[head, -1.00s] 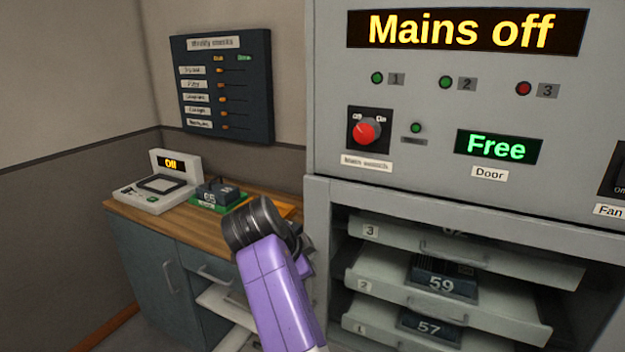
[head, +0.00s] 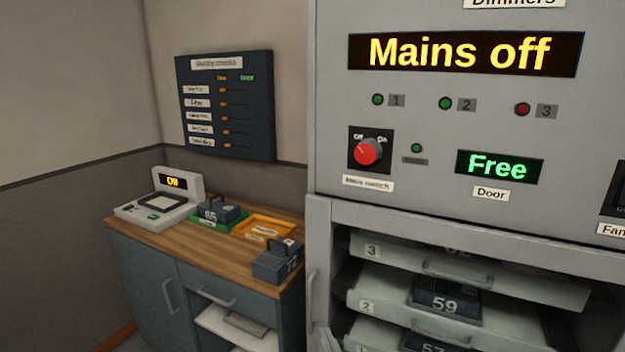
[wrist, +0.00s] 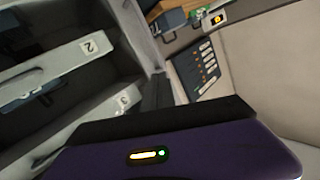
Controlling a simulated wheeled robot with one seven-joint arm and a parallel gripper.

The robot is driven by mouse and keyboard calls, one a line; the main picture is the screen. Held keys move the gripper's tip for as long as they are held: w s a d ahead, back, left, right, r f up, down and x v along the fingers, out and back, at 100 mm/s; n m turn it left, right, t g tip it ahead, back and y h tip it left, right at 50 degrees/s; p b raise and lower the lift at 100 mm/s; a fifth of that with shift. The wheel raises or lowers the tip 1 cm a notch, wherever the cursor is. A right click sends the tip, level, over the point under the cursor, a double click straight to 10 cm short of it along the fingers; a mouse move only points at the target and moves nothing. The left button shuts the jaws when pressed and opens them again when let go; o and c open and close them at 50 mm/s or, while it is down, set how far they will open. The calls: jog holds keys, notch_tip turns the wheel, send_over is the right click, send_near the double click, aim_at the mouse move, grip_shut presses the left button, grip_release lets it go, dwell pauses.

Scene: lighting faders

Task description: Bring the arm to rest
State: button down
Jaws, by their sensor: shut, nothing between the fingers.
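My arm's purple casing fills the bottom of the wrist view, with a small yellow and green light on it. My gripper (wrist: 157,93) shows there as dark fingers beyond the casing, shut and empty. It touches nothing that I can see. The gripper and the purple arm link are out of the head view. In the wrist view the rack's shelves lie to the left and the wall board (wrist: 196,68) lies ahead, to the right of the fingers.
The dimmer rack (head: 330,225) stands at right, its door open and trays 2 (head: 375,303) and 3 (head: 385,250) showing. Its mains switch (head: 368,152) is at Off. The wooden counter (head: 150,236) holds a tester (head: 150,212), dimmer module 65 (head: 212,213), an orange tray (head: 268,224) and another module (head: 277,264).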

jog(key=s+d+h, duration=0.1)
jog(key=s+d, duration=0.4)
jog(key=s, duration=0.9)
jog(key=s+d+f+g+h, duration=0.1)
jog(key=s+d, duration=0.5)
jog(key=s, duration=0.9)
jog(key=s+d+f+h, duration=0.1)
jog(key=s+d, duration=0.5)
jog(key=s, duration=0.9)
jog(key=shift+d+f+g, duration=0.2)
jog(key=shift+f+g, duration=0.05)
jog(key=shift+g, duration=0.05)
jog(key=shift+d, duration=0.1)
